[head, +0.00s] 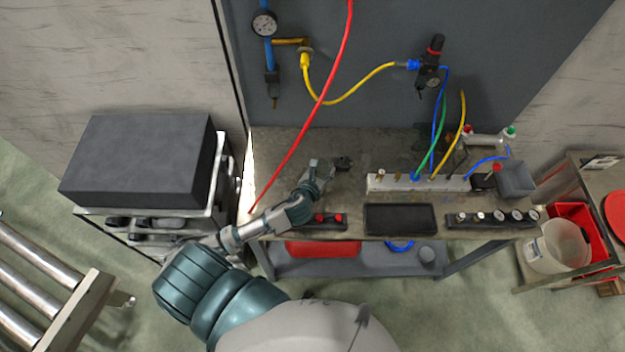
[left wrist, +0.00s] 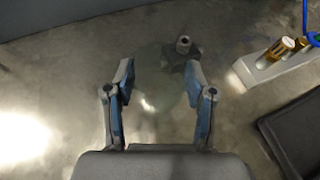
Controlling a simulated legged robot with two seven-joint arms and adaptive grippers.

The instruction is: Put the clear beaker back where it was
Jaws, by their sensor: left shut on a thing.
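My left gripper (head: 321,168) is over the worktop of the grey bench (head: 275,155), near its left part. In the left wrist view its two blue-padded fingers (left wrist: 160,85) stand apart, with a faint see-through shape between them. This looks like the clear beaker (left wrist: 150,98); its outline is very hard to make out against the worktop. It is shut between the fingers. I cannot tell whether its base touches the bench. In the head view I cannot make out the beaker at the gripper. My right gripper is not in view.
A small dark fitting (left wrist: 182,55) stands just beyond the fingers, also seen in the head view (head: 343,162). A white manifold (head: 400,183) with hoses and a black tray (head: 400,218) lie to the right. A red hose (head: 312,120) hangs down left of the gripper.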

